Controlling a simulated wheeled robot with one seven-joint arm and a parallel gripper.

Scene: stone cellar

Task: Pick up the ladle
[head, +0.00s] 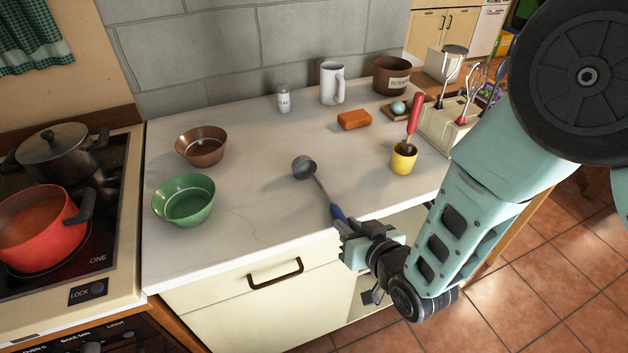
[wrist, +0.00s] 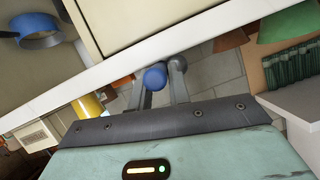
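The ladle (head: 319,186) has a grey bowl, a thin metal shaft and a blue handle. In the head view its bowl is over the middle of the counter and its handle points to the front edge. My gripper (head: 345,228) is at that edge, around the handle. In the wrist view, the blue handle end (wrist: 155,77) sits between the two grey fingers of my gripper (wrist: 158,92), which look closed on it. The fingertips are partly hidden in the head view. I cannot tell whether the bowl touches the counter.
The counter (head: 250,225) holds a green bowl (head: 184,200), brown bowl (head: 202,146), salt shaker (head: 284,98), white mug (head: 331,83), orange block (head: 354,120) and yellow cup (head: 403,158) with a red-handled tool. A red pot (head: 38,232) is on the stove at left.

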